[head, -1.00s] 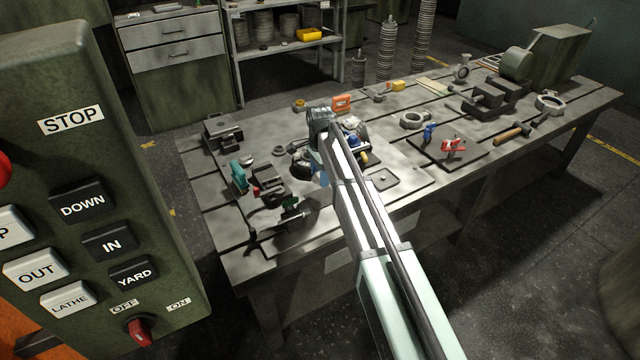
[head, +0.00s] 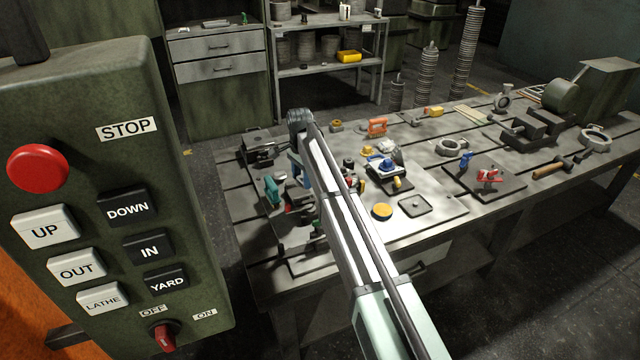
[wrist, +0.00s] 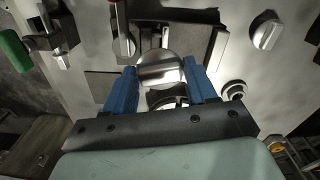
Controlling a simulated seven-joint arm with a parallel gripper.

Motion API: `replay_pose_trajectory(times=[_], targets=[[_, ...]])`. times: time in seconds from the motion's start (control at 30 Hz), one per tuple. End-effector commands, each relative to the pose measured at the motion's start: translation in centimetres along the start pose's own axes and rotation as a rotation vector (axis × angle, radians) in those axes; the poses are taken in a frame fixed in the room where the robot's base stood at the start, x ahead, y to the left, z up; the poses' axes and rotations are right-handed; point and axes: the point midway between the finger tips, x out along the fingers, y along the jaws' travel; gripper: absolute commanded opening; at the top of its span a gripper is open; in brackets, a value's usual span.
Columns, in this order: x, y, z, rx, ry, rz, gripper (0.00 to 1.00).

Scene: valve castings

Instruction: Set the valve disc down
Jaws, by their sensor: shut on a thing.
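The valve disc looks like a shiny round metal piece (wrist: 160,69) in the wrist view. My gripper (wrist: 162,78) is shut on it, with one blue finger at each side. In the head view my gripper (head: 297,165) is over the left part of the bench, mostly hidden behind my own arm. The disc cannot be made out there. A dark plate and a round ring-like part show behind the disc in the wrist view. I cannot tell whether the disc touches anything below it.
The steel bench (head: 440,212) holds a vise (head: 262,148) at back left, a teal tool (head: 273,190), a blue-topped fixture (head: 382,165), a yellow round piece (head: 382,211) and a flat square plate (head: 418,205). A green-handled tool (wrist: 14,50) lies at upper left in the wrist view.

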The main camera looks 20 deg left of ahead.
Motion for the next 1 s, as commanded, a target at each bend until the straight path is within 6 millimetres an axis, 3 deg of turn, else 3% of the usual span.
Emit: replay_pose_trajectory(times=[0.1, 0.33, 0.7, 1.0], targets=[[-0.1, -2.1, -0.5, -0.118, 0.001, -0.001, 0.18], [-0.2, -4.2, -1.3, -0.405, 0.003, -0.005, 0.18], [-0.2, -4.4, -1.4, -0.808, 0.008, -0.009, 0.18], [-0.2, -4.4, -1.4, -0.892, 0.009, -0.009, 0.18]])
